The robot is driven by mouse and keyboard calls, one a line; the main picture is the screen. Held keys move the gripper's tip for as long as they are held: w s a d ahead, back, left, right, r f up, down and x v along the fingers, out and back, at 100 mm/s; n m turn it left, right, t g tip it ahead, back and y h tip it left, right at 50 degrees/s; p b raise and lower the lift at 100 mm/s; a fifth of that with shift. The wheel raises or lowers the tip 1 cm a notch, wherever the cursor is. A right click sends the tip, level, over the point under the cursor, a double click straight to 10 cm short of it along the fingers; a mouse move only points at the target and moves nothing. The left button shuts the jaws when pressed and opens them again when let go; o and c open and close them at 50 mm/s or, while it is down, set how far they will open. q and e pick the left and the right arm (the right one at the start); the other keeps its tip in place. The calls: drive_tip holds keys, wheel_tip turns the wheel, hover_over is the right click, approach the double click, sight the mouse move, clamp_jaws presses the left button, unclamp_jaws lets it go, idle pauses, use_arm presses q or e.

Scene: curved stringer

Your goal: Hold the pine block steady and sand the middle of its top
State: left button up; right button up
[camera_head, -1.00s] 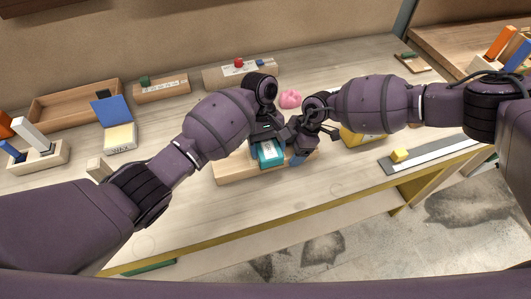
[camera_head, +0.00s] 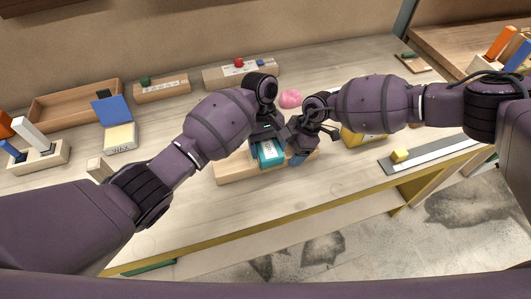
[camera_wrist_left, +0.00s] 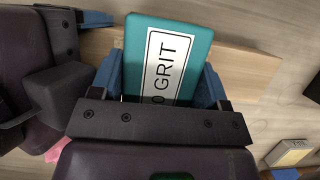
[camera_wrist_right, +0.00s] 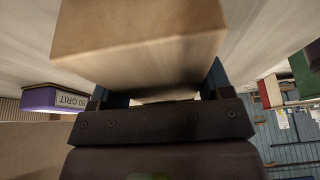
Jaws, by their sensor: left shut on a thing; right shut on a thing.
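The pine block (camera_head: 230,173) lies flat on the bench near its front edge. It also shows in the left wrist view (camera_wrist_left: 235,70) under a teal sanding block (camera_head: 271,153), labelled "GRIT" with its number partly hidden. My left gripper (camera_wrist_left: 165,85) is shut on the teal block, which sits over the middle part of the pine block's top. I cannot see the contact face. My right gripper (camera_head: 298,158) is shut on the pine block at its right end. In the right wrist view the pine block (camera_wrist_right: 140,35) fills the space between the fingers.
A pink lump (camera_head: 290,99) sits behind the grippers. A yellow block (camera_head: 362,138) is partly hidden beneath my right arm. Wooden trays and holders (camera_head: 75,105) stand at the back left.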

use_arm(q)
drive_tip(key=shift+d, duration=0.45)
use_arm(e)
drive_tip(key=shift+s+a, duration=0.15)
drive_tip(key=shift+a, duration=0.1)
use_arm(q)
drive_tip(key=shift+d, duration=0.1)
use_arm(e)
drive_tip(key=shift+s+a+r, duration=0.1)
drive_tip(key=shift+a, duration=0.05)
use_arm(q)
drive_tip(key=shift+s+a+r, duration=0.1)
drive_tip(key=shift+s+a, duration=0.05)
drive_tip(key=shift+a, duration=0.35)
drive_tip(key=shift+s+a, duration=0.15)
drive_tip(key=shift+a, duration=0.5)
use_arm(e)
drive_tip(key=shift+w+d, duration=0.2)
drive_tip(key=shift+d, duration=0.05)
